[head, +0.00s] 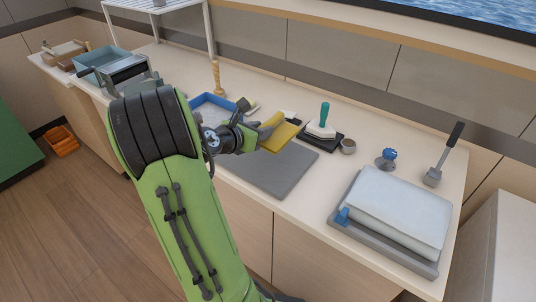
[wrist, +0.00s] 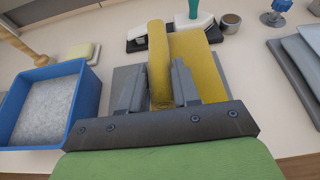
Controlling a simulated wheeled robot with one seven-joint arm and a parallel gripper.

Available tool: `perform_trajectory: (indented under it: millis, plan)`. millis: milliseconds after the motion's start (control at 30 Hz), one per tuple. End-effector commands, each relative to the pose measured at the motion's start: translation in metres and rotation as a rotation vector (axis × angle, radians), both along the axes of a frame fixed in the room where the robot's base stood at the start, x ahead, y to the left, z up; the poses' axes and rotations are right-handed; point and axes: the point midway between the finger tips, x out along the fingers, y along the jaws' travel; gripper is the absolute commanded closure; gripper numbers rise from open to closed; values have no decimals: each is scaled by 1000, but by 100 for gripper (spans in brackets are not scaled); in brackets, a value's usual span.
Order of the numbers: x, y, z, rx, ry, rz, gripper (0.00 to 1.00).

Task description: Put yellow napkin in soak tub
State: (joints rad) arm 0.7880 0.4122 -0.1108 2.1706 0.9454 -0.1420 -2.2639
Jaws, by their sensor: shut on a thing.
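The yellow napkin (head: 282,137) is held in my gripper (head: 262,130), above the grey mat on the counter. In the wrist view my gripper (wrist: 158,84) is shut on a raised fold of the napkin (wrist: 194,58), with a finger on each side. A blue-rimmed tub (wrist: 88,98) with whitish, grainy-looking contents stands just left of my gripper in the wrist view; in the head view it is partly hidden behind my arm (head: 228,103). A pale blue tub (head: 88,58) stands at the counter's far left. Neither tub carries a readable label.
The grey mat (head: 268,172) lies below the napkin. A teal-handled tool (head: 321,124) on a dark tray and a small cup (head: 348,146) stand beyond it. A wooden post (head: 217,78) and a pale sponge-like block (wrist: 82,53) are near the blue-rimmed tub. A padded tray (head: 395,215) is at right.

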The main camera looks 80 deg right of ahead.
Motion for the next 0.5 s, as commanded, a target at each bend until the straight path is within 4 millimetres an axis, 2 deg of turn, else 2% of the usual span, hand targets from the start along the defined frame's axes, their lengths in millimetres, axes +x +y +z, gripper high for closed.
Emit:
perform_trajectory:
  millis: [33,100,267,433,500]
  plan:
    - [0,0,-21,6,4,0,98]
    - [0,1,-39,7,5,1,98]
    - [0,0,-59,3,2,0,98]
    - [1,1,-90,6,3,2,98]
    - [1,1,-93,3,1,1,98]
